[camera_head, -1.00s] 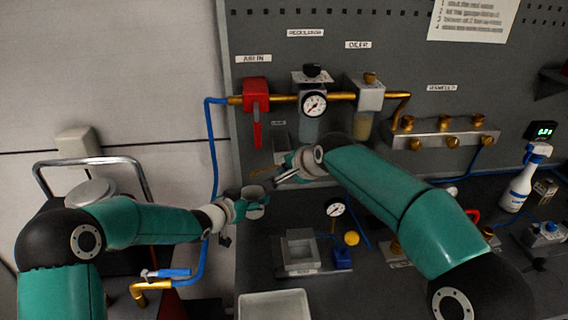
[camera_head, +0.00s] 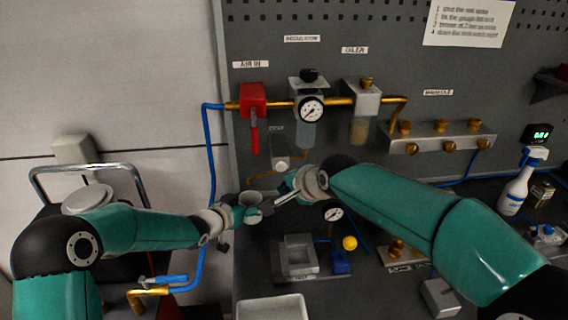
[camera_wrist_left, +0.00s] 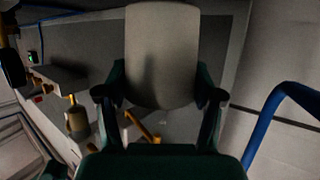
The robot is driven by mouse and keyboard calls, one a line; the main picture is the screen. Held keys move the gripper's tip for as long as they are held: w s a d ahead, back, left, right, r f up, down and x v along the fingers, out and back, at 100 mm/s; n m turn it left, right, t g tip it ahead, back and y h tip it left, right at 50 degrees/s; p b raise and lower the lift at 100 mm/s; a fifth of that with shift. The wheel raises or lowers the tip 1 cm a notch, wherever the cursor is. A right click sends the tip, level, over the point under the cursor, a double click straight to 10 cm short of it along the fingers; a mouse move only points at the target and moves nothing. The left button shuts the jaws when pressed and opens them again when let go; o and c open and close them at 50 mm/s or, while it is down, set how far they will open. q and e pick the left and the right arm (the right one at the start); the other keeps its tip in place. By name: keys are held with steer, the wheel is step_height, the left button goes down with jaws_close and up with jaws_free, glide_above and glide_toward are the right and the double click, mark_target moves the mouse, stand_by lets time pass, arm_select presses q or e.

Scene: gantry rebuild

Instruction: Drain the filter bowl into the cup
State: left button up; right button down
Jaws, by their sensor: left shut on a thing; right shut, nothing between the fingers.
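The filter bowl (camera_head: 306,136), a translucent grey-blue cylinder, hangs under the regulator with its round gauge (camera_head: 311,109). My left gripper (camera_head: 252,209) is shut on a plain grey cup (camera_head: 250,196), held below and left of the bowl in the head view. The cup fills the upper middle of the left wrist view (camera_wrist_left: 163,50), between the two fingers (camera_wrist_left: 158,97); its inside is hidden there. My right gripper (camera_head: 275,206) is shut and empty, fingers pointing left and down, close beside the cup. I cannot tell whether they touch.
A red valve (camera_head: 252,98) stands left of the regulator, and an oiler with an amber bowl (camera_head: 358,131) to its right. A white knob (camera_head: 280,167) sits on the panel below. A grey fixture (camera_head: 298,257) and a pale tray (camera_head: 272,307) occupy the bench in front.

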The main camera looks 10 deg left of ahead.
arm_select(q)
steer(key=shift+s+d+f+b, duration=0.1)
steer(key=shift+s+d+b, duration=0.05)
steer(key=shift+s+b, duration=0.35)
steer(key=shift+s+d+f+b, duration=0.1)
steer(key=shift+s+b, duration=0.3)
steer(key=shift+b, duration=0.15)
steer(key=s+b, duration=0.1)
steer(key=s, duration=0.1)
steer(key=s+d+b, duration=0.1)
steer(key=s+b, duration=0.1)
steer(key=shift+d+b, duration=0.1)
steer(key=shift+b, duration=0.2)
steer(key=shift+s+d+r+b, duration=0.2)
steer(key=shift+s+b, duration=0.15)
steer(key=shift+s, duration=0.15)
steer(key=shift+r, duration=0.1)
